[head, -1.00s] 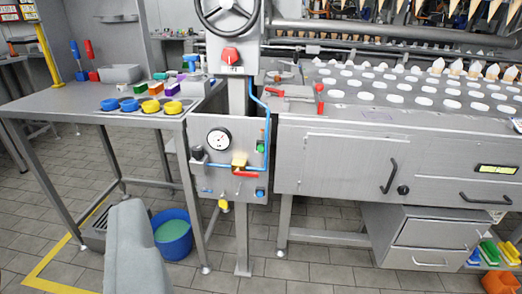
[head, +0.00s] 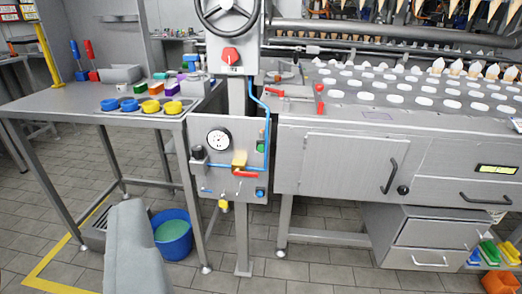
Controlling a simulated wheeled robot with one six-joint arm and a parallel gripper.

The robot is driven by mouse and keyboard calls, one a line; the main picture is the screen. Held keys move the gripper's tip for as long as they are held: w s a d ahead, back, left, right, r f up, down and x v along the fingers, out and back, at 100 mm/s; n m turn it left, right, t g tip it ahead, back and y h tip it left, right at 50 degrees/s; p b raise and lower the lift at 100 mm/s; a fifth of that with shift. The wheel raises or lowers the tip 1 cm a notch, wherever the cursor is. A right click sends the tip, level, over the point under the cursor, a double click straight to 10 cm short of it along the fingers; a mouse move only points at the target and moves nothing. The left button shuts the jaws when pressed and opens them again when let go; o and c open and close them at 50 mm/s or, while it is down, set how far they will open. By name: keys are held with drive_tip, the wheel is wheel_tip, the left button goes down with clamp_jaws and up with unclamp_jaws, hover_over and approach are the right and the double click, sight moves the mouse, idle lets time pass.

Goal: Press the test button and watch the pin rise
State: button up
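A grey control panel (head: 228,125) hangs on a post between the table and the machine. It carries a round white gauge (head: 218,140), a green button (head: 260,147) at the upper right and a blue button (head: 260,193) at the lower right. A yellow valve body (head: 239,160) with a red lever (head: 245,175) sits at its middle. I see no readable label that tells which one is the test button, and the pin cannot be made out. My gripper is not in view; only a grey link of my arm shows at the lower left.
A steel table (head: 60,104) with yellow and blue rings stands left. A blue bucket (head: 172,248) is on the floor beneath it. The machine (head: 340,150), with a perforated top and cones, fills the right. A handwheel (head: 231,12) is above the panel. Floor in front is clear.

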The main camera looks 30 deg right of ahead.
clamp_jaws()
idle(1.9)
